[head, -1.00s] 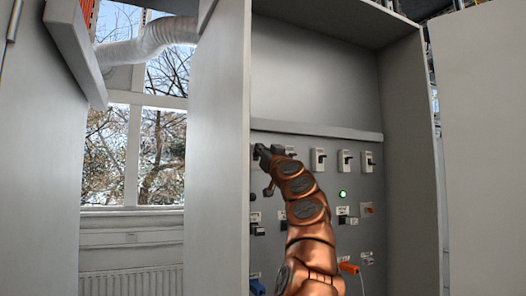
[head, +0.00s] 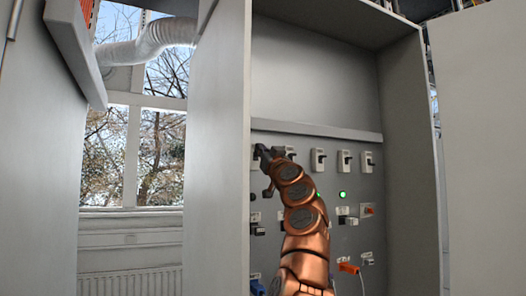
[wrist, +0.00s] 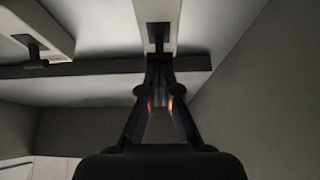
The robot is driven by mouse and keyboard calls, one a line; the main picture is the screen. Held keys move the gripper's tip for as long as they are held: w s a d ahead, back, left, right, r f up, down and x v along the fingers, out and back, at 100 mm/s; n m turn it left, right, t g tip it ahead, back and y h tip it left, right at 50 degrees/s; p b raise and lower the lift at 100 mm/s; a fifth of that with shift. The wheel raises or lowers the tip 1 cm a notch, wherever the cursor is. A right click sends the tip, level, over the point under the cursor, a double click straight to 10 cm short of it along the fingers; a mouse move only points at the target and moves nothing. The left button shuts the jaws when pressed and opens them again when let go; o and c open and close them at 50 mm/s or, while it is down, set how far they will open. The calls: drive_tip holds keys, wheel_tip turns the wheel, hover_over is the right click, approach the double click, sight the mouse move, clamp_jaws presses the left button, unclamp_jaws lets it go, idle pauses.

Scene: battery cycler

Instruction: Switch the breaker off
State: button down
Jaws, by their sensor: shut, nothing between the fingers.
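A row of white breakers with dark levers runs across the grey panel inside the cabinet. The leftmost breaker (head: 255,163) is mostly hidden behind my gripper (head: 266,156) in the head view. In the wrist view, a white breaker (wrist: 174,14) with a black lever (wrist: 157,38) lies straight ahead of my gripper (wrist: 158,65). My gripper is shut and holds nothing. Its fingertips are at or very near the lever's end; I cannot tell whether they touch. Another breaker (wrist: 55,22) is at the wrist view's left.
A grey ledge (head: 315,129) crosses the panel above the breakers. Cabinet walls (head: 405,160) enclose the panel on both sides. Below the breakers are a green lamp (head: 342,195), switches and an orange plug (head: 348,268) with a cable. Open space lies in front of the panel's right half.

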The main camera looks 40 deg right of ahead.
drive_tip(key=shift+s+f+t+b, duration=0.1)
drive_tip(key=shift+f+t+b, duration=0.05)
drive_tip(key=shift+t+b, duration=0.2)
idle(1.1)
